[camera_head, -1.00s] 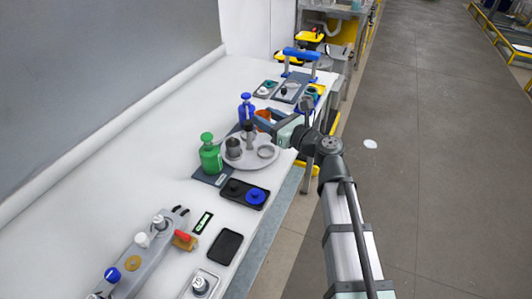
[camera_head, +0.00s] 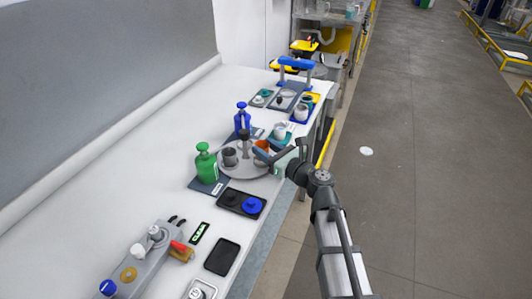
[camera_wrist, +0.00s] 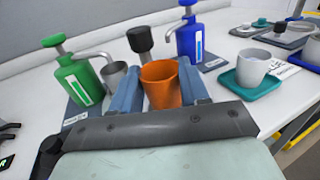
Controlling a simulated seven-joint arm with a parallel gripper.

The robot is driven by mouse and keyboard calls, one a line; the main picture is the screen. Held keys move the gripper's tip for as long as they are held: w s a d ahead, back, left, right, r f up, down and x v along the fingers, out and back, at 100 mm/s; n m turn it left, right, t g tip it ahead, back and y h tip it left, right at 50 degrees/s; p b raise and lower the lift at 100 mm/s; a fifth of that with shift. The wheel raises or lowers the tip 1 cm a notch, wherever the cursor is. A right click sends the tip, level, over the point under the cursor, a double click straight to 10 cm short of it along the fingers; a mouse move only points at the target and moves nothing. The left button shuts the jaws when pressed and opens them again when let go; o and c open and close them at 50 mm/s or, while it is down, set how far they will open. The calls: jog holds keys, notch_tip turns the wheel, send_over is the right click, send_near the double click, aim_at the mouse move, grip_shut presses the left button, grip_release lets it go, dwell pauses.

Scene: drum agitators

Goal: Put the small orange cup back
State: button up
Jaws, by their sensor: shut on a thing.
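The small orange cup (camera_head: 262,146) is upright between the two blue fingers of my gripper (camera_head: 264,154). In the wrist view the fingers flank the orange cup (camera_wrist: 163,88) on both sides and are shut on it. It is at the right side of the round grey tray (camera_head: 232,173), over where a ring-shaped spot showed. I cannot tell whether its base touches the tray; its lower part is hidden. A dark grey cup (camera_head: 229,157) stands on the tray's left side. A black-topped post (camera_head: 245,142) rises from the tray's middle.
A green pump bottle (camera_head: 206,166) stands left of the tray and a blue one (camera_head: 242,120) behind it. A pale cup (camera_head: 280,131) on a teal coaster is at the back right. A black tray with a blue knob (camera_head: 252,205) lies in front.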

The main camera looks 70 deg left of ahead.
jog(key=shift+f, duration=0.8)
jog(key=shift+f, duration=0.1)
jog(key=o, duration=1)
jog(key=shift+o, duration=0.2)
jog(key=v, duration=1.2)
